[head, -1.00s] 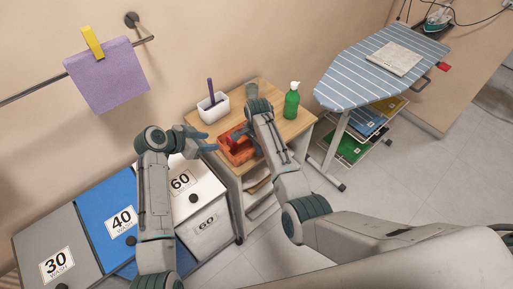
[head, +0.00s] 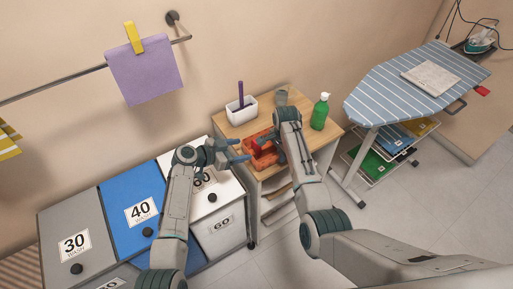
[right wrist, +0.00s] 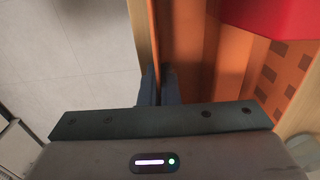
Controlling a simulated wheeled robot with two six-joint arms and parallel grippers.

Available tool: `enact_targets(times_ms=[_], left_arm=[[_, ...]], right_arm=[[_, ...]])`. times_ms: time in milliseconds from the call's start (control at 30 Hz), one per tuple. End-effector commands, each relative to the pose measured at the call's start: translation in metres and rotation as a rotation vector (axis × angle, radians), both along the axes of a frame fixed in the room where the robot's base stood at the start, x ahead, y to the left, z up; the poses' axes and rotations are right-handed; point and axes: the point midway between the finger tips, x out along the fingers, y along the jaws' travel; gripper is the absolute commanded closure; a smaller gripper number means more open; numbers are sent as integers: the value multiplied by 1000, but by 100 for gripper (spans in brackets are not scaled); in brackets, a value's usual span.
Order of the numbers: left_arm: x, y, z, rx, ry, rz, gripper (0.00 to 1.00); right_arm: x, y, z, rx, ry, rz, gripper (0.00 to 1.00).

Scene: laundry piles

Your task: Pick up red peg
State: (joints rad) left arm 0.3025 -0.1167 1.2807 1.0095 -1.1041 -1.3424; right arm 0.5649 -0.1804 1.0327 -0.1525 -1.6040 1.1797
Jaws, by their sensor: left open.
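An orange basket (head: 256,158) sits on the wooden cabinet, with red showing at its top. In the right wrist view a smooth red thing (right wrist: 285,14) lies over the basket (right wrist: 190,50); I cannot tell for sure that it is the red peg. My left gripper (head: 240,150) is open and empty, just left of the basket, fingers pointing at it. My right gripper (head: 279,152) is at the basket's right side. In the right wrist view its fingers (right wrist: 159,86) are close together by the basket's wall; whether the wall is between them is unclear.
On the cabinet top (head: 300,141) stand a white holder (head: 241,110) with a purple brush, a grey cup (head: 281,96) and a green bottle (head: 320,112). Laundry bins (head: 140,212) stand left. An ironing board (head: 410,85) stands right. A yellow peg (head: 133,37) holds a purple cloth.

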Motion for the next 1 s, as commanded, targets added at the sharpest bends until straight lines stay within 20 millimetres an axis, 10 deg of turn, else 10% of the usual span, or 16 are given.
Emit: enact_targets(times_ms=[733,1000], left_arm=[[22,-44,-26,1,0,0,37],[22,-44,-26,1,0,0,85]], right_arm=[[0,0,0,0,1,0,100],[0,0,0,0,0,0,100]])
